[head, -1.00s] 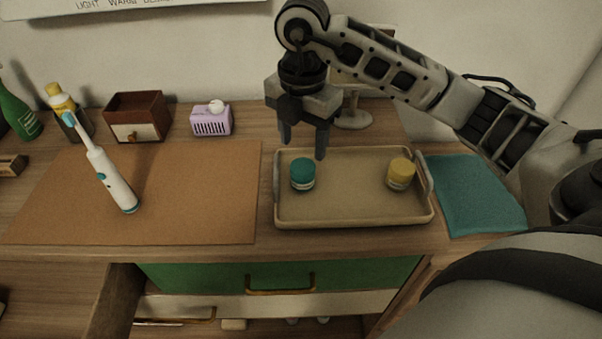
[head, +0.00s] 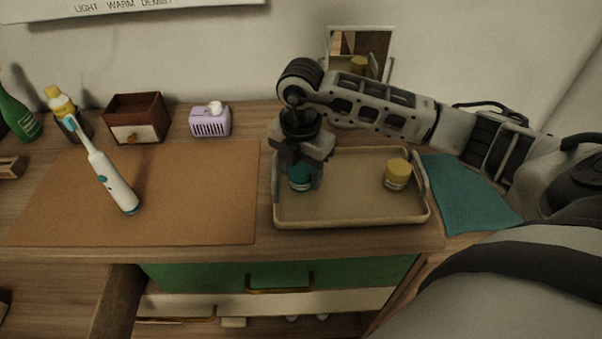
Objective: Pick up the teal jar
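The teal jar (head: 300,183) stands upright on the left side of the beige tray (head: 350,213). My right gripper (head: 300,178) points down over the jar, with its fingers lowered around the jar's sides. The gripper body hides part of the lid, and I cannot tell whether the fingers touch the jar. My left gripper is out of view.
A yellow-lidded jar (head: 397,174) stands on the tray's right side. A teal cloth (head: 465,195) lies to the right. An electric toothbrush (head: 113,182) is over the brown mat (head: 190,205) at left. A mirror (head: 360,50), purple box (head: 210,122) and wooden box (head: 136,118) stand behind.

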